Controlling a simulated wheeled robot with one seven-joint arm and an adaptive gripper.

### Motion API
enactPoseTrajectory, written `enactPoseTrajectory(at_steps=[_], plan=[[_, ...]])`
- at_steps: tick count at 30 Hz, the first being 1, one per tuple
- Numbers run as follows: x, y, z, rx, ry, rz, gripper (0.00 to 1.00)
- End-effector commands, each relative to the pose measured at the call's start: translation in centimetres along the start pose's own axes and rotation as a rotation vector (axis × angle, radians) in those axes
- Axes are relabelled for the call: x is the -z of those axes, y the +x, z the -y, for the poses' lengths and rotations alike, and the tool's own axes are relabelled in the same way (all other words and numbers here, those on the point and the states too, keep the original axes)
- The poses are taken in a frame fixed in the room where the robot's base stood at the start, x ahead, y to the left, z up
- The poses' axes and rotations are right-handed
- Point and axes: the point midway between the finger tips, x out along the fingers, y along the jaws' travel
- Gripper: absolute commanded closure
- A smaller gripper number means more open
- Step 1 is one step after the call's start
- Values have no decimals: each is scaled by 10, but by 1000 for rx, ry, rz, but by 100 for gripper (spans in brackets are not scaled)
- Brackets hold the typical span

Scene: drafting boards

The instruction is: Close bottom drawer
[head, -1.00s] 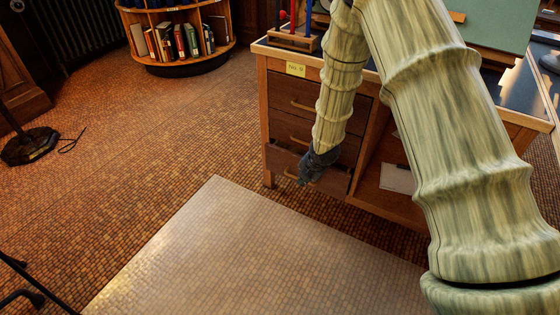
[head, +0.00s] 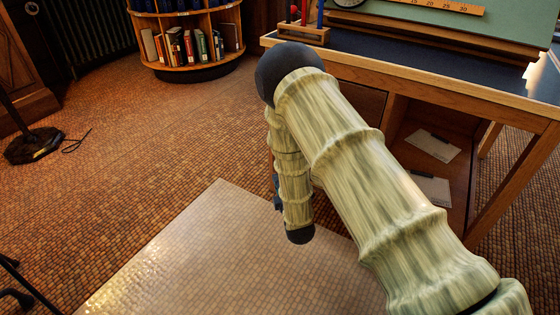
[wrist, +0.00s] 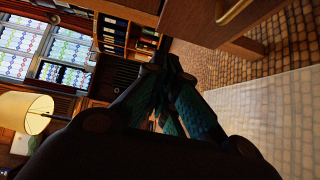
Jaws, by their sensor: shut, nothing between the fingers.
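The desk (head: 480,90) stands at the right in the head view. My arm covers most of its drawer column, so the bottom drawer is hidden there. Only part of an upper drawer front (head: 358,104) shows. In the wrist view, a wooden drawer front with a brass handle (wrist: 236,10) shows at the top right. I cannot tell which drawer it is or how far it stands out. My gripper (wrist: 164,75) is shut and empty, its fingers together, apart from the handle in that picture. In the head view the gripper is mostly hidden behind my arm.
A round bookshelf (head: 190,45) stands at the back. A lamp base (head: 33,145) is at the left. A pale glossy floor panel (head: 200,250) lies in front of the desk. Papers (head: 432,146) lie in the desk's open compartment.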

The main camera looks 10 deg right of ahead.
Motion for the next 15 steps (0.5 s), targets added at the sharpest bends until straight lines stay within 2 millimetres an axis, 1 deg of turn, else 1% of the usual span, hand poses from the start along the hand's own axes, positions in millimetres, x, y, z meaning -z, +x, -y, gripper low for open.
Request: enactPoseTrajectory(at_steps=[4,8,11,15], plan=[[1,-3,0,-49,3,17,100],[0,3,-1,-57,4,20,100],[0,14,0,-58,5,21,100],[0,36,-1,-58,5,20,100]])
